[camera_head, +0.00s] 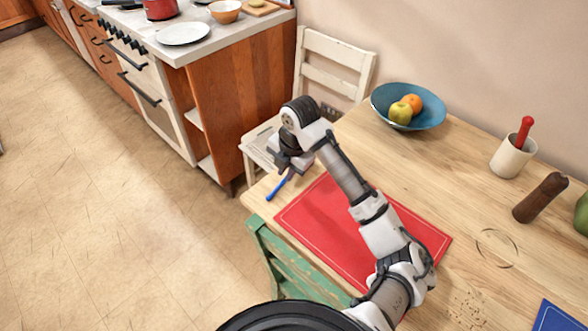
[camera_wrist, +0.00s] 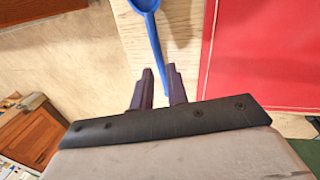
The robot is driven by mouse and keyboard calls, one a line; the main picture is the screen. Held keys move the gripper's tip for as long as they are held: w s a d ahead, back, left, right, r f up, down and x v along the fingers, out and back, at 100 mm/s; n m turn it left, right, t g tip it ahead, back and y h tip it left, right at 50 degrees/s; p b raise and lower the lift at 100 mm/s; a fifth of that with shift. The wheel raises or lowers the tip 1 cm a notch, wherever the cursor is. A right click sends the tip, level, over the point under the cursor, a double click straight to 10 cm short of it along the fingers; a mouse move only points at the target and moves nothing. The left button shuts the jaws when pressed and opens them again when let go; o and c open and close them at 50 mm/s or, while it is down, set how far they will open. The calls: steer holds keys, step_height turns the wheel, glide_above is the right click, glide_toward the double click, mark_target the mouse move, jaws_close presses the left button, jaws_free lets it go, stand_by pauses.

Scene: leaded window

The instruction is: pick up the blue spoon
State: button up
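The blue spoon (camera_head: 278,188) lies on the wooden table near its left edge, beside the red placemat. In the wrist view the blue spoon (camera_wrist: 154,38) shows its bowl at the top edge, partly cut off, and its handle running down toward my fingers. My gripper (camera_head: 288,166) is over the left end of the table, at the far end of the spoon. I cannot tell the height between fingers and handle.
The red placemat (camera_head: 325,222) lies under my arm. A blue bowl with fruit (camera_head: 430,117), a white cup with a red-handled utensil (camera_head: 510,158) and a brown mill (camera_head: 540,198) stand farther right. A white chair (camera_head: 335,62) and a green chair (camera_head: 295,265) flank the table.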

mark_target(284, 180)
steer(key=shift+w+a+f, duration=0.1)
steer(key=shift+a+f, duration=0.05)
steer(key=shift+f, duration=0.65)
steer(key=shift+w+a+f, duration=0.1)
steer(key=shift+f, duration=0.7)
steer(key=shift+c, duration=0.4)
jaws_close()
